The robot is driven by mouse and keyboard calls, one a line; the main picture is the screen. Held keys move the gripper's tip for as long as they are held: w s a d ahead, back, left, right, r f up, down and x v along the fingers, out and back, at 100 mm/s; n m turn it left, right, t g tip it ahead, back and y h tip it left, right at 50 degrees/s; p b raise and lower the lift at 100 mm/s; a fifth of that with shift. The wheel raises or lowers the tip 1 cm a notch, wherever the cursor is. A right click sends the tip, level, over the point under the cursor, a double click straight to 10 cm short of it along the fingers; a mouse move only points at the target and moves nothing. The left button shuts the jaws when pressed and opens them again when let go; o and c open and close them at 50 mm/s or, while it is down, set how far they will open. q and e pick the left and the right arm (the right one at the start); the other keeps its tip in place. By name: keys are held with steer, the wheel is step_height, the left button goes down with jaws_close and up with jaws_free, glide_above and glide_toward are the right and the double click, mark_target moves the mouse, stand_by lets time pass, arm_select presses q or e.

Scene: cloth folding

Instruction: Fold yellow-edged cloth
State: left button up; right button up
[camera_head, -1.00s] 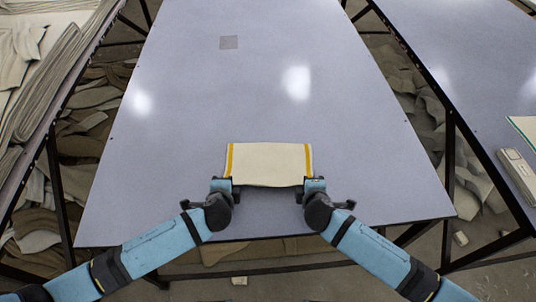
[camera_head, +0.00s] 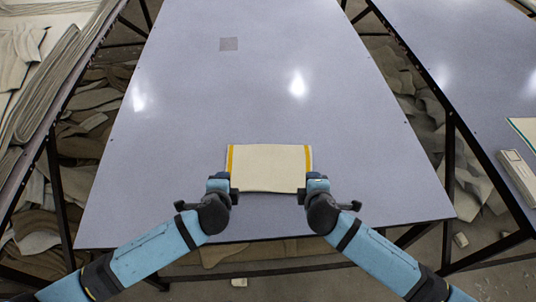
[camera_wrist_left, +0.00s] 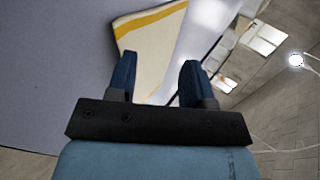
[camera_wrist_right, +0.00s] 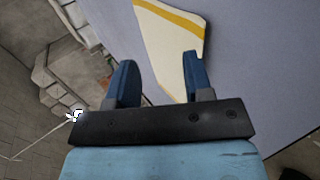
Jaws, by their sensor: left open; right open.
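The cream cloth (camera_head: 269,168) with yellow stripes along its left and right edges lies as a flat rectangle near the front of the table. My left gripper (camera_head: 220,181) is at its front left corner and my right gripper (camera_head: 316,181) at its front right corner. In the left wrist view the cloth (camera_wrist_left: 151,45) shows beyond and between the open fingers of the left gripper (camera_wrist_left: 158,82). In the right wrist view the cloth (camera_wrist_right: 172,45) shows beyond and between the open fingers of the right gripper (camera_wrist_right: 157,80). I cannot tell whether the fingers touch it.
Piled cloths (camera_head: 30,70) lie on the left. Another table (camera_head: 480,70) stands on the right, with a pale box (camera_head: 517,176).

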arm_select(q)
steer(key=s+r, duration=0.4)
steer(key=r, duration=0.1)
arm_select(e)
steer(key=s+r, duration=0.4)
steer(key=r, duration=0.1)
arm_select(q)
steer(key=shift+s, duration=0.2)
arm_select(e)
steer(key=shift+s, duration=0.2)
